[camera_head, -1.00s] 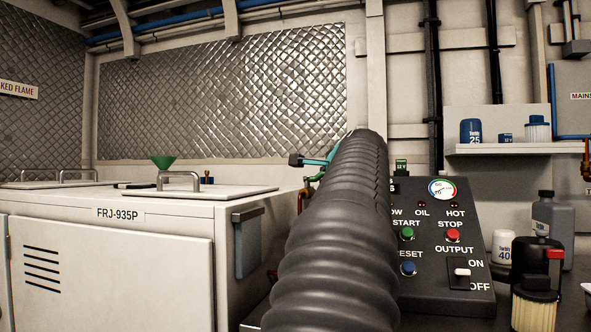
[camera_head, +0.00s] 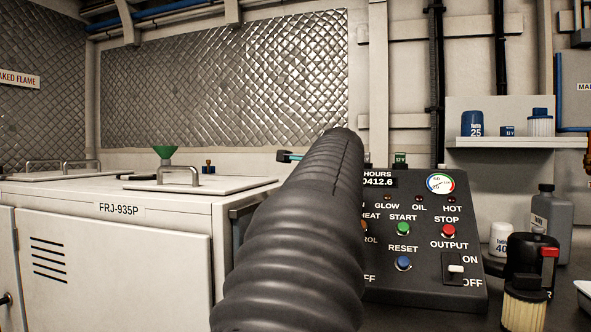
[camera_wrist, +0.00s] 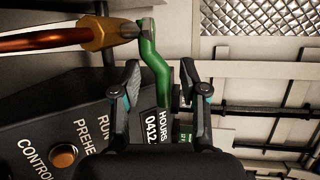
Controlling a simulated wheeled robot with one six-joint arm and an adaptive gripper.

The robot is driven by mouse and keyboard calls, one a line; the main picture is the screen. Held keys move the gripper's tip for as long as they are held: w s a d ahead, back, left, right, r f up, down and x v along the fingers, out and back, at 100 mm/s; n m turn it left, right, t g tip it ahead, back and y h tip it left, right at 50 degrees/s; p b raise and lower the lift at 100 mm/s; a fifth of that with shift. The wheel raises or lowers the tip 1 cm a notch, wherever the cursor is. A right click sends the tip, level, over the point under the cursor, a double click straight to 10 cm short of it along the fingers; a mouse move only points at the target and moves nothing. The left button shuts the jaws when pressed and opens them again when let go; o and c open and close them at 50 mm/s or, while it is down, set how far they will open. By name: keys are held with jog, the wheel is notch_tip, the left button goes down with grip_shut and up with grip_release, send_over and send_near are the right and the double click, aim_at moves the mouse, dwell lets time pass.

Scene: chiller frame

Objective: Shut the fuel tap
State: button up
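The fuel tap shows in the wrist view as a brass body (camera_wrist: 97,34) on a copper pipe, with a bent green lever (camera_wrist: 155,68). My gripper (camera_wrist: 160,78) is open, one finger on each side of the lever, with gaps visible on both sides. The lever's lower end lies between the fingers, close to the control panel's hours display. I cannot tell how deep the lever sits between the fingers. In the head view, my arm hides the tap, and only a teal and black bit of my gripper (camera_head: 288,156) shows left of it.
The black control panel (camera_head: 425,275) with buttons and an output switch stands right of my arm. A white cabinet (camera_head: 110,265) marked FRJ-935P is at left, with a green funnel (camera_head: 165,152) on top. Bottles and a filter stand at far right.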

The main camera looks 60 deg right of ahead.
jog(key=v, duration=1.2)
